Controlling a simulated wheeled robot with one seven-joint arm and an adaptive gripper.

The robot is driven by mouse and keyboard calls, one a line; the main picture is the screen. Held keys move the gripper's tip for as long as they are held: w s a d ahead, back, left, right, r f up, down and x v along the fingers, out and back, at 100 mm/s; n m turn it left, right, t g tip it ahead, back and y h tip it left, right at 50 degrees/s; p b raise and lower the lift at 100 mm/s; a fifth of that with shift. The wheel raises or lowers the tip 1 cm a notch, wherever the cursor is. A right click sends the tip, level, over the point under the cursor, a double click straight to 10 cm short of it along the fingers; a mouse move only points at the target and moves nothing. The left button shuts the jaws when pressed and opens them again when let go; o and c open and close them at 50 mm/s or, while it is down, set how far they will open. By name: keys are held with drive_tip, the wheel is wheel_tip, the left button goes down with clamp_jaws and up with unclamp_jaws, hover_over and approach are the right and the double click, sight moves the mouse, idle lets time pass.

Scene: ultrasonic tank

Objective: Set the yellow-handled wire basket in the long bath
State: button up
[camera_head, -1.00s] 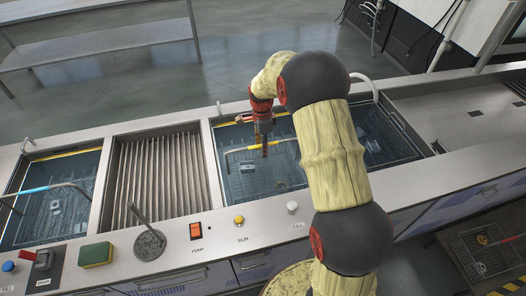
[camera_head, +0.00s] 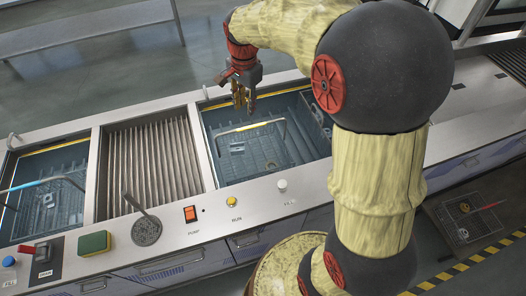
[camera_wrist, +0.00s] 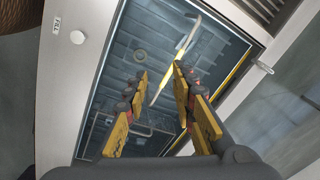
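The yellow-handled wire basket (camera_head: 238,147) sits low in the long bath (camera_head: 207,150), in its left part. Its pale handle (camera_head: 222,135) with a yellow grip stands up above the basket. My gripper (camera_head: 243,107) is above the bath near the handle, pointing down. In the wrist view my gripper (camera_wrist: 160,71) is open, with its two yellow-padded fingers apart and nothing held. The handle (camera_wrist: 185,42) shows beyond and between the fingertips there, apart from them. The basket's lower wires are faint under the water.
A ribbed drain section (camera_head: 150,165) lies left of the long bath. Further left, a smaller bath holds a blue-handled basket (camera_head: 45,188). Knobs, a green-yellow sponge (camera_head: 94,243) and a round strainer (camera_head: 146,231) line the front ledge. A wire tray (camera_head: 470,222) is low at right.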

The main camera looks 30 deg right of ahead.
drive_tip(key=s+a+r+n+t, duration=0.1)
drive_tip(key=s+n, duration=0.3)
drive_tip(key=s, duration=0.4)
drive_tip(key=s+a+r+n+t, duration=0.2)
drive_tip(key=s+a+r+n, duration=0.2)
drive_tip(key=s, duration=0.4)
drive_tip(key=s+a+r+n+t, duration=0.1)
drive_tip(key=s+a+r+n, duration=0.1)
drive_tip(key=s+n, duration=0.4)
drive_tip(key=s+r, duration=0.1)
drive_tip(key=s, duration=0.1)
drive_tip(key=shift+s+a, duration=0.25)
drive_tip(key=shift+s, duration=0.1)
